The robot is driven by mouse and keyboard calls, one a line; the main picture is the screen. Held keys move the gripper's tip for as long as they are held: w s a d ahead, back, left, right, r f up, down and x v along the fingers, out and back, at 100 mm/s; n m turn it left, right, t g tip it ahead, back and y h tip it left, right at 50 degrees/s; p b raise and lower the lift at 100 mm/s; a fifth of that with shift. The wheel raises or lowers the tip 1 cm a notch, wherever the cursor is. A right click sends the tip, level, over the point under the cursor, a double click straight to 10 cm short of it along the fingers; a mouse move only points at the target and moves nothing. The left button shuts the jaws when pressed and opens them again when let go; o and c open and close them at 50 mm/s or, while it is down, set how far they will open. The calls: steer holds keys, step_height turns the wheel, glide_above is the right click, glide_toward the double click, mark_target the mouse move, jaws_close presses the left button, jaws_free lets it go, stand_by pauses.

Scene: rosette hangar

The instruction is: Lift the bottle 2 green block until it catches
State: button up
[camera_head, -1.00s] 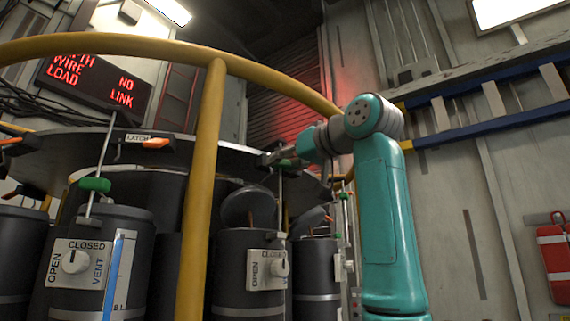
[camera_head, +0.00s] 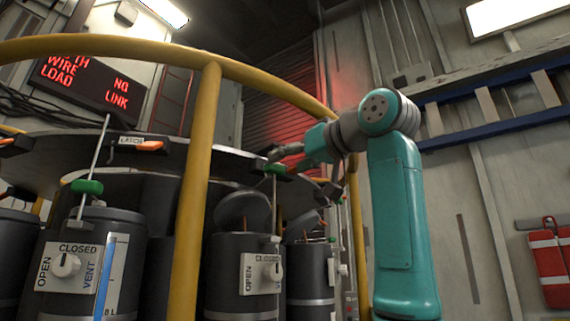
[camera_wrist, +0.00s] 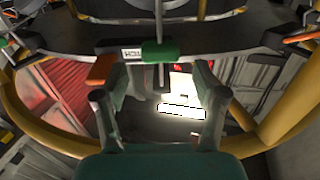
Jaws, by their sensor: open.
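A green block (camera_head: 275,168) sits on an upright rod above the middle dark bottle (camera_head: 235,300), level with the dark round plate's rim. The bottle's number is not readable. In the wrist view the block (camera_wrist: 161,53) shows close up beside a white label and an orange latch (camera_wrist: 102,69). My gripper (camera_head: 280,154) is at the rim near this block. In the wrist view its two fingers (camera_wrist: 160,80) are spread, with the block just beyond and between their tips. They appear apart from it.
Another green block (camera_head: 87,187) sits lower on a rod at the left bottle (camera_head: 95,222). A yellow rail (camera_head: 205,150) curves around the rig, its post left of my arm. The wall at right has a blue rail (camera_head: 500,123).

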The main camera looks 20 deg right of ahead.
steer(key=shift+v, duration=2.65)
